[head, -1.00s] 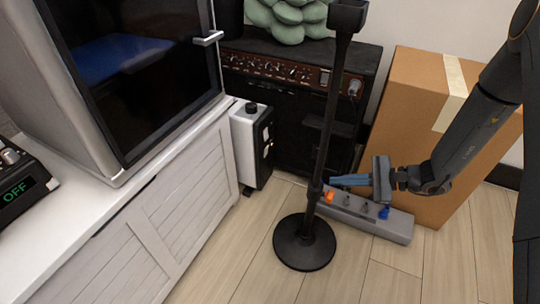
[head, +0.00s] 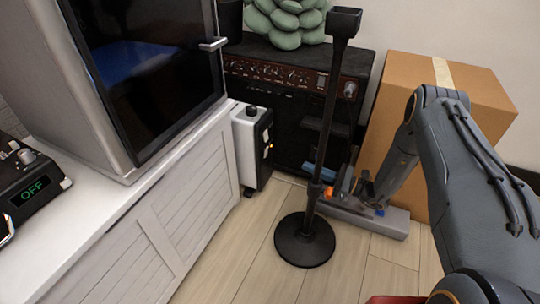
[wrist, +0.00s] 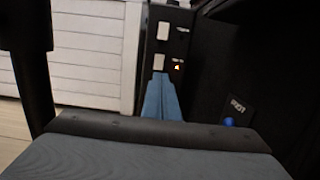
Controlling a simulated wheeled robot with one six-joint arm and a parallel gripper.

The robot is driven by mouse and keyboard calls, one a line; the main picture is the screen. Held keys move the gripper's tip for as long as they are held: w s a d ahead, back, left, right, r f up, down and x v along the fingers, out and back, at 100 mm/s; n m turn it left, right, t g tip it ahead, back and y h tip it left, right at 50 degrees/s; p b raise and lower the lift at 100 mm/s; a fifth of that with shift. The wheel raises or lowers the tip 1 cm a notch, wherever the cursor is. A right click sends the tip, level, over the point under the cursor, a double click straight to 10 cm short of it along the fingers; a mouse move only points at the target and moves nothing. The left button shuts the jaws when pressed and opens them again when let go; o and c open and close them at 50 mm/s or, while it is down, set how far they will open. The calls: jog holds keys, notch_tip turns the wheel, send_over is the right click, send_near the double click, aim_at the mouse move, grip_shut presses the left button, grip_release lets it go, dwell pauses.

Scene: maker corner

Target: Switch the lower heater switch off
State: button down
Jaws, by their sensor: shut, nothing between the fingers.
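The heater (head: 243,150) is a small white box with a dark front, standing on the floor beside the white cabinet. In the wrist view its dark panel shows an upper pale switch (wrist: 163,31) and the lower heater switch (wrist: 159,62). A small orange light (wrist: 177,67) glows beside the lower switch. My gripper (wrist: 160,76) is shut and empty, its blue fingers pointing at the panel with the tips just below the lower switch in the picture. I cannot tell whether they touch it. In the head view my gripper (head: 309,169) is partly hidden behind the stand pole.
A black stand (head: 305,241) with a round base rises between the cabinet (head: 165,225) and my arm. A black amplifier (head: 290,125) and a cardboard box (head: 465,95) stand behind.

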aim_at(267, 150)
jog(key=shift+a, duration=0.1)
jog(key=b+x, duration=0.5)
jog(key=x, duration=0.9)
